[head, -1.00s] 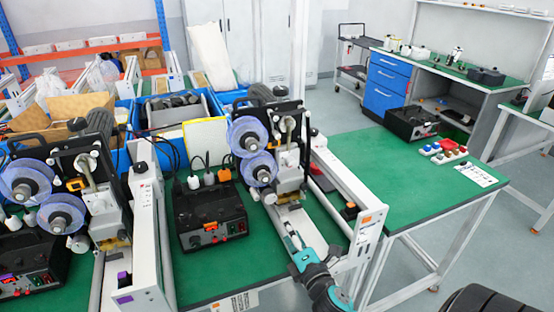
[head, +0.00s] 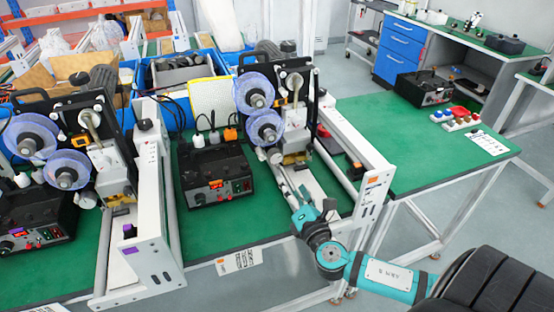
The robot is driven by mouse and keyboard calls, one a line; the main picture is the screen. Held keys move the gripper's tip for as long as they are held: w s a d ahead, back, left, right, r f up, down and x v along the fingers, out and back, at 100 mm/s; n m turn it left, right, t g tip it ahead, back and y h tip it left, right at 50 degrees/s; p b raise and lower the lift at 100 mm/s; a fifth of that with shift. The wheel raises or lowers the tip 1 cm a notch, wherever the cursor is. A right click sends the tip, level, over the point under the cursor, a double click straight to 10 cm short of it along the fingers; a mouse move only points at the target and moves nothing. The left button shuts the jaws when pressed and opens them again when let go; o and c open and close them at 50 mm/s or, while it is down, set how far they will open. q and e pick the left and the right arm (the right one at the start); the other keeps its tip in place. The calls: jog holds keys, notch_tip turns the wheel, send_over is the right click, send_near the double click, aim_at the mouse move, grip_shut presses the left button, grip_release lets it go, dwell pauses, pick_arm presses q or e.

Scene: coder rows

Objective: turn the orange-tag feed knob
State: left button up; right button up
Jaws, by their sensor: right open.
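The orange tag (head: 373,182) is on the white end plate of the right coder row's rail. A small black knob (head: 355,171) with an orange-red patch at its base sits just behind the tag, on the rail. My right gripper (head: 287,186), on a teal arm, is over the white strip in front of the right coder (head: 292,135). It is left of the knob and apart from it. Its jaws are open and look empty; the fingertips are small and hard to make out. My left gripper is out of view.
A black control box (head: 215,176) stands left of my gripper. The left row has a purple-tagged end plate (head: 130,250).

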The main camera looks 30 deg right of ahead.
aim_at(276, 160)
jog(key=p+x, duration=0.1)
jog(key=x, duration=1.1)
jog(key=shift+c, duration=0.3)
jog(key=shift+a, duration=0.1)
jog(key=c, duration=1.1)
